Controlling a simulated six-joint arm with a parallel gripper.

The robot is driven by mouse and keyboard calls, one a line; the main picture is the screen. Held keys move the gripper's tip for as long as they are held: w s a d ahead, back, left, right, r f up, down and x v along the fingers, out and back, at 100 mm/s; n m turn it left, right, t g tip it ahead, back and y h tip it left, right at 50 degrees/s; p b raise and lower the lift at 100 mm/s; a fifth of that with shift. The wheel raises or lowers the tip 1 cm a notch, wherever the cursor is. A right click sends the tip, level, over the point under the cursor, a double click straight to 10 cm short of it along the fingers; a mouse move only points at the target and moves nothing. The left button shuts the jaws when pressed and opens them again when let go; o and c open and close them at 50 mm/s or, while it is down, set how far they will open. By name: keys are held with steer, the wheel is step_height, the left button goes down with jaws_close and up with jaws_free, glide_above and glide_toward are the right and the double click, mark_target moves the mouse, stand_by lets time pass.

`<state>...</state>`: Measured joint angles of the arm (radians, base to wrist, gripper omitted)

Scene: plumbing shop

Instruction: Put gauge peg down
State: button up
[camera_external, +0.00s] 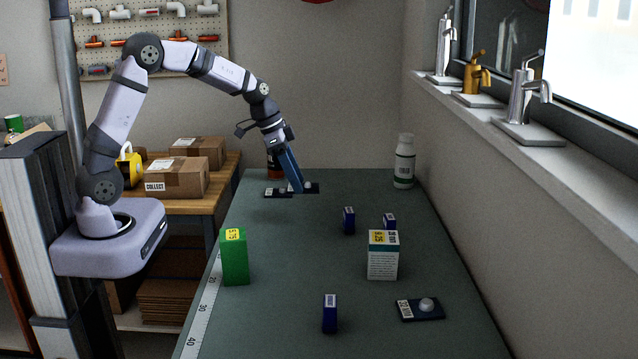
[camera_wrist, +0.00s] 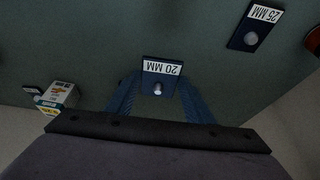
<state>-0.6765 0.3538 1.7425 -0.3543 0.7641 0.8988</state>
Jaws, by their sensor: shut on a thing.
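The gauge peg is a dark blue plate with a white "20 MM" label and a pale round-topped peg (camera_wrist: 157,88). In the wrist view it sits between the two blue fingertips of my gripper (camera_wrist: 158,80), which is shut on it. In the external view my gripper (camera_external: 296,187) points down at the table's far end, with the held gauge peg (camera_external: 311,188) at its tips. It is at or very near the table surface; I cannot tell whether it touches. A similar "25 MM" gauge peg (camera_wrist: 256,27) lies beside it, also visible left of the fingers (camera_external: 276,193).
Another plate with a domed peg (camera_external: 420,308) lies near right. A white box (camera_external: 383,258), green box (camera_external: 234,258) and small blue boxes (camera_external: 330,315) stand on the table (camera_external: 285,290). A white bottle (camera_external: 404,163) stands far right. The table's middle left is clear.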

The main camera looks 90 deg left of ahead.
steer(key=shift+f+p, duration=0.45)
steer(key=shift+f, duration=3.5)
steer(key=shift+f, duration=0.15)
steer(key=o, duration=1.3)
steer(key=shift+r, duration=0.2)
steer(key=b+v, duration=0.1)
steer(key=v, duration=1.1)
